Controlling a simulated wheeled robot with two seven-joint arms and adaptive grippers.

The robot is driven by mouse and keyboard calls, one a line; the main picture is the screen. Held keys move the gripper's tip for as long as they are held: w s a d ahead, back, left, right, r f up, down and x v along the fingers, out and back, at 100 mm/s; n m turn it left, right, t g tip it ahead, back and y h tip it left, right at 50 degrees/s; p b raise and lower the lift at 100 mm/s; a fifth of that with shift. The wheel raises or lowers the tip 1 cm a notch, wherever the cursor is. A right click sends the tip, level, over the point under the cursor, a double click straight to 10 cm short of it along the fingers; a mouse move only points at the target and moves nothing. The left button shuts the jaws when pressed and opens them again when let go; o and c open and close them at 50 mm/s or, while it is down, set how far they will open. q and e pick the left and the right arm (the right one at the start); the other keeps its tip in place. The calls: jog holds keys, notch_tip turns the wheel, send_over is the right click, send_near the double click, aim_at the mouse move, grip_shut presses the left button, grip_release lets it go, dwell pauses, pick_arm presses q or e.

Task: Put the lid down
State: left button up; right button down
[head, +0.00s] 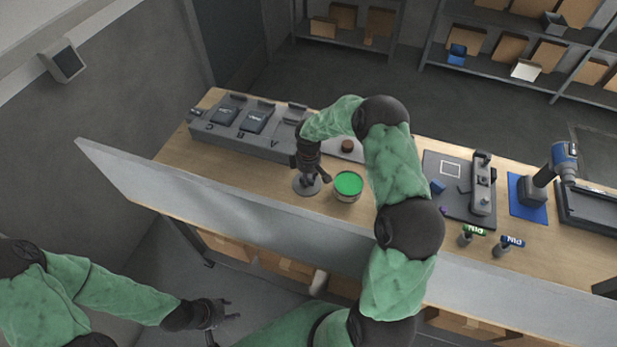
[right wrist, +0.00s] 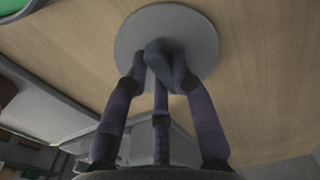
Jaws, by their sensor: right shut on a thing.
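The lid (head: 307,186) is a round grey disc, low over or on the wooden table, just left of an open can with green contents (head: 348,185). My right gripper (head: 309,178) points down at the lid from above, its fingers shut on the lid's knob. In the right wrist view the lid (right wrist: 204,32) lies flat against the wood, and the fingers (right wrist: 160,72) close around its dark knob. I cannot tell whether the lid touches the table. My left gripper (head: 226,313) hangs empty at the lower left, away from the table, its fingers apart.
A grey block with slots marked A, B, C (head: 240,140) stands at the table's back left. A grey panel (head: 230,210) runs along the table's front.

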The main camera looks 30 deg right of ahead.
jog(key=shift+r, duration=0.1)
jog(key=c, duration=1)
grip_release()
jog(key=shift+c, duration=0.2)
notch_tip(320, 180, up, 12)
jog(key=shift+p, duration=0.45)
